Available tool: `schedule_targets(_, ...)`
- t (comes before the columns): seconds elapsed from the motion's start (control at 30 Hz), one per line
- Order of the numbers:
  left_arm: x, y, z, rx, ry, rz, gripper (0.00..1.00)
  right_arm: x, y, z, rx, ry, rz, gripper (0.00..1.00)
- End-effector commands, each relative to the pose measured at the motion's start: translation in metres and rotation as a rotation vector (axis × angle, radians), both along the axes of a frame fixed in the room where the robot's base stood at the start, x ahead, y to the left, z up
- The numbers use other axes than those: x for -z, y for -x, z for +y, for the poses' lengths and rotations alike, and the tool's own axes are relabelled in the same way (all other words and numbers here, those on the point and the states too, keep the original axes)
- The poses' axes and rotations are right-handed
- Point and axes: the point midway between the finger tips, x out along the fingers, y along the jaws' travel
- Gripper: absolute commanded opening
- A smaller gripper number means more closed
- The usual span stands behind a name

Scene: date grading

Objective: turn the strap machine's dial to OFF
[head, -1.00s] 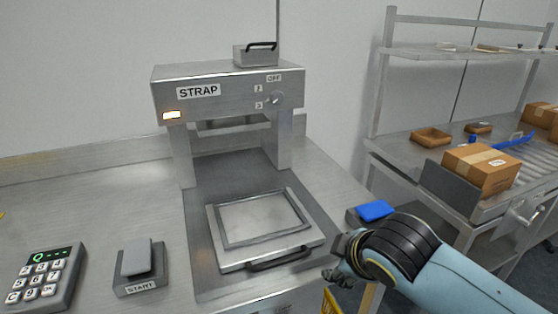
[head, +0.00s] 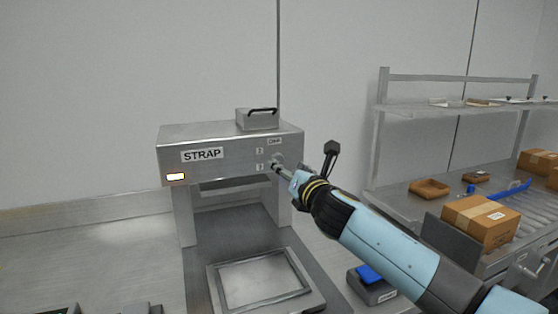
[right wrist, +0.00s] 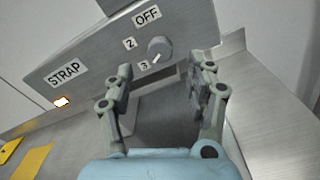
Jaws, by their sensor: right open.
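The strap machine (head: 228,139) is a grey metal press with a STRAP label and a lit orange-white lamp at its front left. Its round grey dial (right wrist: 159,49) sits at the right of the front panel, with OFF above it and 2 and 3 to its left. The dial's white mark points down-left, toward the 3. In the head view the dial is partly hidden by my right gripper (head: 283,170). In the right wrist view the open right gripper (right wrist: 160,85) has its two fingers spread below the dial, with nothing between them. My left gripper is not in view.
A small metal box (head: 257,119) with a black handle sits on top of the machine. The framed plate (head: 307,297) lies under the head. To the right, a shelved bench carries cardboard boxes (head: 480,221) and a blue-topped block (head: 371,286) stands near the machine.

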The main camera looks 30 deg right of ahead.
Motion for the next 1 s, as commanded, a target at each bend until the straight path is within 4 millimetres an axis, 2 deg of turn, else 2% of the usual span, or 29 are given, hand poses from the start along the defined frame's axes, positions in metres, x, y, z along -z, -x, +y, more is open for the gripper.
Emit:
schedule_targets(0.1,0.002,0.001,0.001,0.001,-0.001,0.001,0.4,0.0,-0.025,-0.006,0.001,-0.002,-0.001,0.56)
schedule_targets(0.3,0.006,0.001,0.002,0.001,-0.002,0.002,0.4,0.001,-0.055,-0.013,0.002,-0.004,0.0,0.56)
schedule_targets(0.5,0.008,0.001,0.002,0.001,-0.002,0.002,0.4,0.001,-0.066,-0.016,0.001,-0.005,0.001,0.56)
schedule_targets(0.73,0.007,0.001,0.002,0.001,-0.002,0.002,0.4,0.0,-0.066,-0.016,0.001,-0.005,0.001,0.56)
schedule_targets(1.0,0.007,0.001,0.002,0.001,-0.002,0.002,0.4,0.0,-0.066,-0.016,0.001,-0.005,0.001,0.21)
